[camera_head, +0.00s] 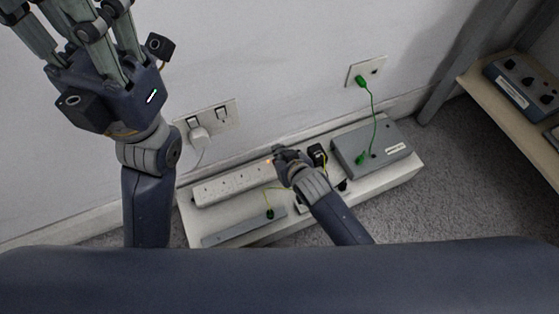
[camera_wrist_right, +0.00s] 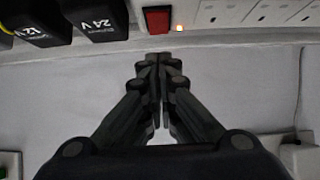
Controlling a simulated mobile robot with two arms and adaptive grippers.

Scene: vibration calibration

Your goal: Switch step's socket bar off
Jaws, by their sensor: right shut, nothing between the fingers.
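The white socket bar (camera_head: 232,185) lies along the back of the low white step (camera_head: 405,178). In the right wrist view, the bar (camera_wrist_right: 240,15) crosses the top, with a red switch (camera_wrist_right: 157,19) and a small orange light (camera_wrist_right: 180,28) glowing beside it. My right gripper (camera_head: 278,152) is at the bar's right end. Its fingers (camera_wrist_right: 159,58) are shut and empty, with the tips just below the red switch in the wrist view; I cannot tell whether they touch. In the head view the hand hides the switch. My left gripper (camera_head: 80,8) is raised at upper left, fingers spread, tips partly cut off.
Black adapters (camera_wrist_right: 95,18) sit left of the switch in the wrist view. A grey box (camera_head: 372,150) on the step has a green lead to a wall socket (camera_head: 366,71). A double wall socket (camera_head: 207,123) holds a white plug. A wooden shelf (camera_head: 500,105) stands at right.

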